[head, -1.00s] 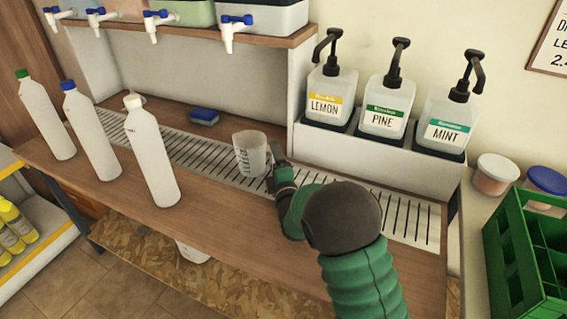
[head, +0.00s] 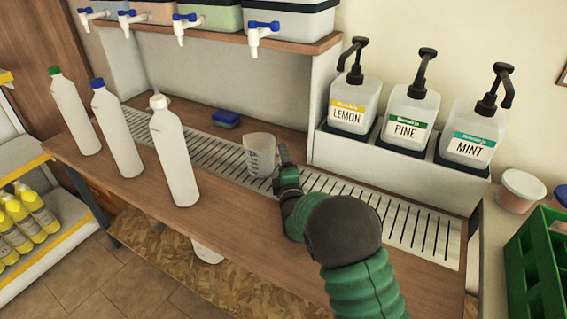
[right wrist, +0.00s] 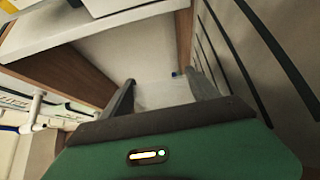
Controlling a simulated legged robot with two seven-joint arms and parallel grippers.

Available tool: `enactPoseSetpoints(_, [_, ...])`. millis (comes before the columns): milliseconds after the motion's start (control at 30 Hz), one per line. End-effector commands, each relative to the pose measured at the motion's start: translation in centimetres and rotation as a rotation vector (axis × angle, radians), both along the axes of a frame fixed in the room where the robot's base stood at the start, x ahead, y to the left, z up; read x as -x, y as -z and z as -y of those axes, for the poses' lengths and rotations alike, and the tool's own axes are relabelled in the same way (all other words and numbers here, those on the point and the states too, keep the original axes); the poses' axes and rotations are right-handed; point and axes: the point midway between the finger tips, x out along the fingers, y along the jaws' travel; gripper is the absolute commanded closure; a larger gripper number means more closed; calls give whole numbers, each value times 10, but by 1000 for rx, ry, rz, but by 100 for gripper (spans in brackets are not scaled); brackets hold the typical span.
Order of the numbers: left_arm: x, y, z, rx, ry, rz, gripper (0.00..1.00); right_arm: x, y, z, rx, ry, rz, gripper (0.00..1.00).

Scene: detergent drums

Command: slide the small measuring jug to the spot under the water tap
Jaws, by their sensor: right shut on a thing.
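The small measuring jug (head: 259,155) is clear with dark scale marks. It stands upright on the slotted drip grate, right of the blue sponge. My right gripper (head: 283,168) comes from the right and is shut on the jug's right side. In the right wrist view the pale jug wall (right wrist: 165,92) shows between the two fingers (right wrist: 162,98). Several white taps with blue handles hang from drums on the shelf above; the rightmost tap (head: 259,35) is closest to above the jug. I cannot tell which tap is for water. My left gripper is not in view.
Several white bottles, one of them green-capped (head: 75,112), stand on the front wooden counter (head: 235,212), left of the jug. The blue sponge (head: 226,118) lies behind the drip grate (head: 205,150). Pump bottles (head: 408,112) stand on a raised ledge at right. The grate left of the jug is clear.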

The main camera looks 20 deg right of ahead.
Motion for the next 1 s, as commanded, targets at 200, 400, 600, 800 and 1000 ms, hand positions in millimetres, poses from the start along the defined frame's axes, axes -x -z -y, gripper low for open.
enactPoseSetpoints(200, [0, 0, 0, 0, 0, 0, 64, 0, 1, 0, 1, 0, -2, 6])
enactPoseSetpoints(400, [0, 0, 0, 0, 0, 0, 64, 0, 1, 0, 0, 0, -3, 6])
enactPoseSetpoints(600, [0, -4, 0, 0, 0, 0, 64, 11, 0, -3, 0, 0, -5, 6])
enactPoseSetpoints(800, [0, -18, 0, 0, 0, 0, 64, 61, -1, -14, 1, -2, -8, 6])
enactPoseSetpoints(1000, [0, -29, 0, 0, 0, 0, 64, 118, 0, -27, 1, -3, -7, 6])
